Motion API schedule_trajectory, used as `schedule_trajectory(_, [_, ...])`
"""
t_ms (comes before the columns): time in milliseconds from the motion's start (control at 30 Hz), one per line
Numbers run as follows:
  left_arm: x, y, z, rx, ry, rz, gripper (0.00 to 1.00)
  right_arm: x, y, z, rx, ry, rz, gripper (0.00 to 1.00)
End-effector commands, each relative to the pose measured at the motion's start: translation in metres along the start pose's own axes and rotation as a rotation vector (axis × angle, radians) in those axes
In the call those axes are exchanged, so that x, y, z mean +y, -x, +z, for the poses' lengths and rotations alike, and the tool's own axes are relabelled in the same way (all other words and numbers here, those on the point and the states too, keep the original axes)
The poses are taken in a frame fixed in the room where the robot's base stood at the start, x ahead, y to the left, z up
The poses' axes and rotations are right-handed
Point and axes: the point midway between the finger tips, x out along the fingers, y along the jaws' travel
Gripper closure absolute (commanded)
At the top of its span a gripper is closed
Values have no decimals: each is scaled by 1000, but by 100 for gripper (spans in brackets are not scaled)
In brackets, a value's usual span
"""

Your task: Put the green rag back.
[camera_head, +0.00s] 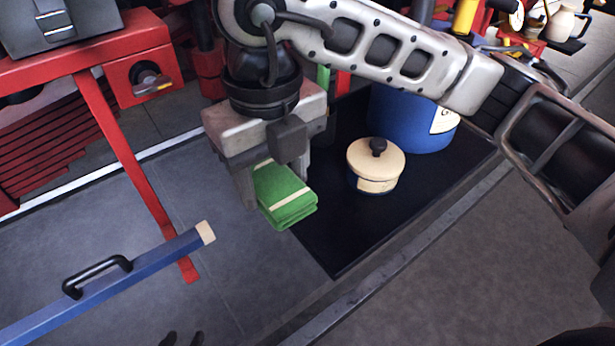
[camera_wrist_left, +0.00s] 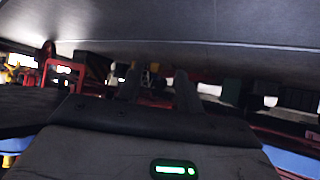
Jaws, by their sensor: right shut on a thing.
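The green rag (camera_head: 285,195) is a folded stack with a pale stripe. My right gripper (camera_head: 272,182), at the end of the arm coming in from the right, is shut on it and points down. The rag shows at the left edge of the black mat (camera_head: 345,235); its height above the mat is hard to tell. My left gripper (camera_head: 183,339) barely shows at the bottom edge of the head view. In the left wrist view its two fingers (camera_wrist_left: 157,88) stand apart with nothing between them.
On the mat stand a cream-lidded tin (camera_head: 376,165) and a large blue container (camera_head: 415,120). A blue bar with a black handle (camera_head: 110,285) lies at lower left. A red bench (camera_head: 90,55) carries a grey box (camera_head: 45,25). The mat's front part is clear.

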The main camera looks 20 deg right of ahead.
Motion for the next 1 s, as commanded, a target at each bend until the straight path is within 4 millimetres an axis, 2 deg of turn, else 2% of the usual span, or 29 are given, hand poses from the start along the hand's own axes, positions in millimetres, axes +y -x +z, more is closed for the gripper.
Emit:
schedule_trajectory(33, [0,2,-3,0,0,-2,64,-14,-4,6,5,-10,1,64])
schedule_trajectory(167, [-1,5,-6,-2,0,-5,64,-42,-18,20,4,-8,1,64])
schedule_trajectory(200, [-1,5,-6,-2,0,-6,64,-49,-27,23,6,-7,1,64])
schedule_trajectory(400, [-2,6,-6,-6,0,-8,64,-71,-60,35,2,-1,0,64])
schedule_trajectory(733, [-2,8,-7,-8,0,-9,64,-87,-82,43,2,-2,1,64])
schedule_trajectory(900, [-2,8,-8,-9,0,-10,64,-85,-108,43,1,2,2,64])
schedule_trajectory(1000, [-2,8,-7,-9,1,-11,64,-85,-111,43,-1,2,2,64])
